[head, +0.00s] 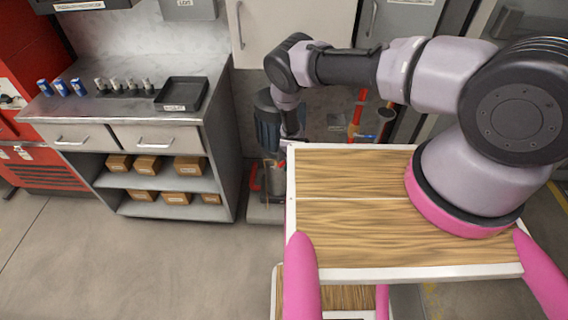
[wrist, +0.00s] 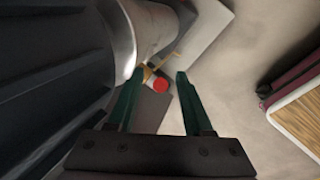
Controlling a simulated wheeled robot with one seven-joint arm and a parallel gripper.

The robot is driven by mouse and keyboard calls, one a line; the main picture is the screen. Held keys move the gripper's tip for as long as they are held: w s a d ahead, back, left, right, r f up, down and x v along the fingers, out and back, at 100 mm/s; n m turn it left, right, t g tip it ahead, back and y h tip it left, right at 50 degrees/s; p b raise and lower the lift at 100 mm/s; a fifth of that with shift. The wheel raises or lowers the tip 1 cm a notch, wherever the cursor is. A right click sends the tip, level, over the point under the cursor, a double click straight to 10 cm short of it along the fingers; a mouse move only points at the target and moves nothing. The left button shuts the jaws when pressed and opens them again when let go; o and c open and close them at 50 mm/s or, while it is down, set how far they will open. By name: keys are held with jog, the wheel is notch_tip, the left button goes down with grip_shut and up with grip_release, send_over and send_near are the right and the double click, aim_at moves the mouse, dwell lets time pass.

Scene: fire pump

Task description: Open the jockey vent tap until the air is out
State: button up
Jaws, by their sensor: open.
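The jockey pump's dark ribbed motor (head: 267,121) stands behind my base in the head view. In the wrist view the ribbed motor (wrist: 50,65) fills the left side, with a pale metal body (wrist: 155,28) beyond it. My gripper (wrist: 160,73) points down beside the motor, its two green fingers open and apart. A small round red piece (wrist: 160,85) shows between the fingers, with a thin brass-coloured part (wrist: 150,70) beside it. This looks like the vent tap, but I cannot tell for sure. I see no contact with it. The head view hides the fingertips.
My wood-topped base fills the front. Red and orange pipework (head: 358,112) stands behind it. A grey bench (head: 120,124) at left bears blue cans (head: 62,87), several small fittings and a black tray (head: 181,94). Open floor (head: 120,255) lies at front left.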

jog(key=shift+c, duration=0.3)
grip_shut()
dwell(1.1)
